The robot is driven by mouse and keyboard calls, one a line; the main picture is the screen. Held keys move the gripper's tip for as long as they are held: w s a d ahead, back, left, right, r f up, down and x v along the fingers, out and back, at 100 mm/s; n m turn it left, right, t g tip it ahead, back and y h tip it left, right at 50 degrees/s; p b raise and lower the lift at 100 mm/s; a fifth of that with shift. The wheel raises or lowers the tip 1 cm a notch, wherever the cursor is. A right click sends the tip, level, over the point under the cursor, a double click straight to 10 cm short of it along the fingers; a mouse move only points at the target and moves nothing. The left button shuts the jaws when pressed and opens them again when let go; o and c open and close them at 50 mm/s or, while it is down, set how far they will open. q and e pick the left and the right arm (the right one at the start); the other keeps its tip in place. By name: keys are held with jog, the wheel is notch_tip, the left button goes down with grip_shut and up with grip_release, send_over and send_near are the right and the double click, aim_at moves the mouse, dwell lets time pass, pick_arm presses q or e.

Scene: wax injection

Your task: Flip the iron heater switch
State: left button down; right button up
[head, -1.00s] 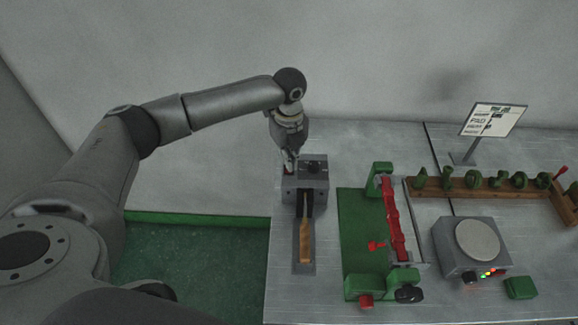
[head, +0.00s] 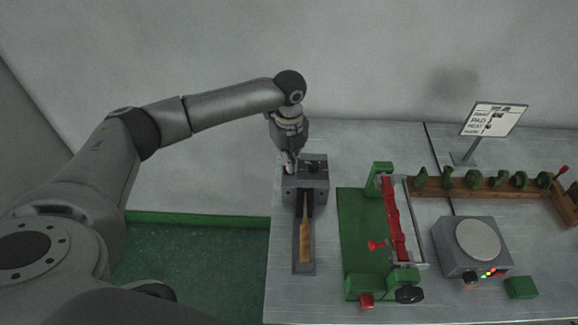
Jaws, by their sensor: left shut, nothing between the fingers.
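The iron heater (head: 306,182) is a small grey box near the table's left edge, with a dark knob-like part on top. A wooden-handled iron (head: 306,243) sits in a slot in front of it. My left gripper (head: 290,168) points down at the box's top left corner. It is shut with nothing visible in it. It covers the spot where a switch might be, and I cannot tell whether it touches the box. My right gripper is not in view.
A green-based clamp frame (head: 360,240) with red bars stands right of the heater. A grey box with a round plate (head: 478,240) and lit buttons is further right. A wooden rack (head: 455,185) holds several green pieces. A sign (head: 494,119) stands behind.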

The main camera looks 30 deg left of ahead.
pick_arm(q)
jog(key=shift+s+f, duration=0.15)
jog(key=shift+f, duration=0.75)
dwell(0.3)
notch_tip(320, 180, up, 2)
jog(key=shift+p, duration=1)
notch_tip(320, 180, up, 5)
jog(key=p, duration=0.5)
jog(key=shift+r, duration=0.1)
